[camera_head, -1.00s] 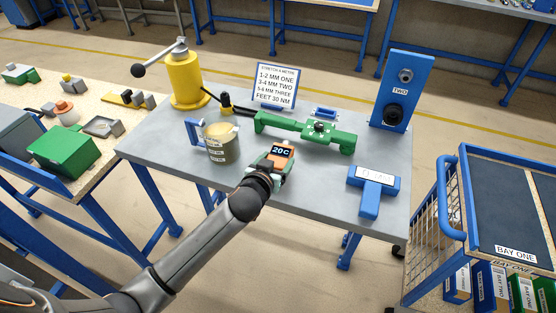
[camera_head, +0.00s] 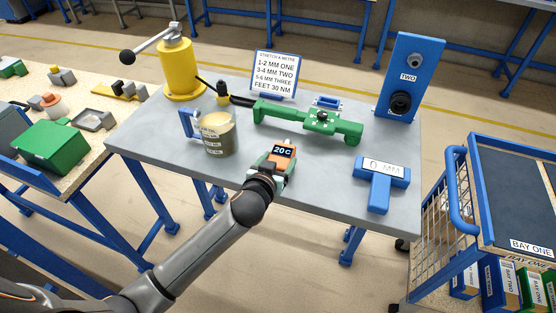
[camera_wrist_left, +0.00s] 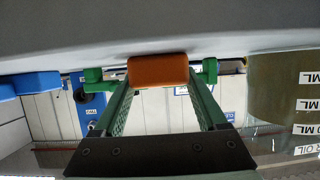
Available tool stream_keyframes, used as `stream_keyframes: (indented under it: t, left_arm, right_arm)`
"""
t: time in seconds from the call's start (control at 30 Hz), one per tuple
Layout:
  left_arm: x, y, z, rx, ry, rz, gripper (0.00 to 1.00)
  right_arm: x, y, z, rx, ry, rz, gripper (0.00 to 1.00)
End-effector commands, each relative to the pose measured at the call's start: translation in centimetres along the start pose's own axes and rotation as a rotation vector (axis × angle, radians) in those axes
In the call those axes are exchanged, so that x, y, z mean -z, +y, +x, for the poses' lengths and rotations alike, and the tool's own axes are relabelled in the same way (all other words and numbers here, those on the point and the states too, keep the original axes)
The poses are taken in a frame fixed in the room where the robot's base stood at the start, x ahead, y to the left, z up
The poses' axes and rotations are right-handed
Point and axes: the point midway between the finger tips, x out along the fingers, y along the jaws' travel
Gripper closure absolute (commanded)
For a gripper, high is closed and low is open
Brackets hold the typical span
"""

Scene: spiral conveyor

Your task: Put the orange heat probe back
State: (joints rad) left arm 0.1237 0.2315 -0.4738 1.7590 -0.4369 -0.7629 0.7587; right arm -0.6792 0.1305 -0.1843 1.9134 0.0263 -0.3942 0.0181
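The orange heat probe (camera_head: 283,152) has a dark display reading 20C. My left gripper (camera_head: 273,165) is shut on it, with a green finger on each side, at the front middle of the grey table (camera_head: 335,185). In the left wrist view the probe (camera_wrist_left: 158,70) shows as an orange block between the green fingertips (camera_wrist_left: 158,88). I cannot tell how high it is above the table. My right gripper is not in view.
A beaker with a blue handle (camera_head: 218,135) stands left of the probe. A green fixture (camera_head: 308,120) lies behind it. A blue T-shaped gauge (camera_head: 382,180) is to the right. A yellow post (camera_head: 180,72), sign (camera_head: 275,73) and blue panel (camera_head: 410,75) stand behind. A cart (camera_head: 515,190) is at right.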

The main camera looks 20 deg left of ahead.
Motion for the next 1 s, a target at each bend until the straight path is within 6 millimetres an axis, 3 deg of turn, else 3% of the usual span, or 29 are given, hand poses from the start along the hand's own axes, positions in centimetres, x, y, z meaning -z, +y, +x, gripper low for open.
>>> stream_keyframes:
  t: [0.23, 0.6, 1.0]
  left_arm:
    - [0.0, 0.0, 0.0, 0.0, -0.001, 0.0, 0.0]
    - [-0.2, -0.1, 0.1, 0.0, 0.001, 0.004, 0.0]
    - [0.1, -0.2, -7.3, 0.0, -0.005, -0.002, 0.0]
  right_arm:
    - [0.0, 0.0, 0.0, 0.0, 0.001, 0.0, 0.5]
    - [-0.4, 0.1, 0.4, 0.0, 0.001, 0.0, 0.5]
    - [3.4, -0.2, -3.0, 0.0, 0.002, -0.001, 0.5]
